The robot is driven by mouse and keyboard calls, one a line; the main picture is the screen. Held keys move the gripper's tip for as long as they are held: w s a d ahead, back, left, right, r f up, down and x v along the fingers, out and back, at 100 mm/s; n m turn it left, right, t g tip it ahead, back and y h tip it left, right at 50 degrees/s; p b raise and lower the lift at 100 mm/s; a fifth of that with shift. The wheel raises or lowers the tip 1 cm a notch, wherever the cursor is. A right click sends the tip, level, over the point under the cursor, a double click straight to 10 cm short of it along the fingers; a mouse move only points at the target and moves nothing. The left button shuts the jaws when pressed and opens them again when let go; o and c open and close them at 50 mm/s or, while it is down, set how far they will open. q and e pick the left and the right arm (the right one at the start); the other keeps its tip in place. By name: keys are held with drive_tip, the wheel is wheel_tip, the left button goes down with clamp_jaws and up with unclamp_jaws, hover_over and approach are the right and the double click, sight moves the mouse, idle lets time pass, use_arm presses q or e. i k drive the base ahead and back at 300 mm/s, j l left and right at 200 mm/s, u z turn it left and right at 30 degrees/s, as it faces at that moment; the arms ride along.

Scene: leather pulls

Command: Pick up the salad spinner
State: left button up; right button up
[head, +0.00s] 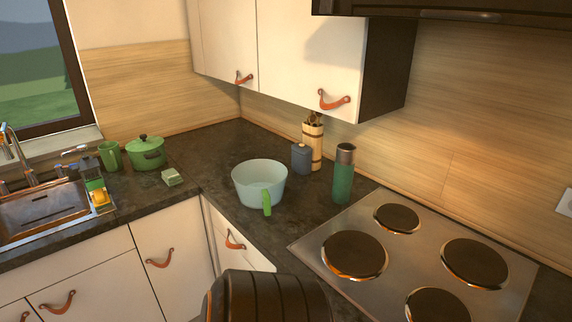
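The salad spinner appears to be the pale blue, translucent round bowl (258,172) with a green handle (266,202). It stands upright on the dark countertop near the inner corner, with its handle towards the front. No lid shows on it. Neither of my grippers is in view. A dark, ridged rounded part at the bottom centre seems to be a link of my own arm, well in front of the bowl and apart from it.
A green bottle (343,178), blue-grey canister (301,158) and wooden utensil holder (312,146) stand right of and behind the bowl. The hob (418,262) lies at the right. A lidded green pot (147,153), green mug (110,155) and sink (40,208) are at the left. Wall cupboards (305,65) hang above.

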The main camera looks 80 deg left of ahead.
sight(259, 184)
drive_tip(key=u, duration=4.3)
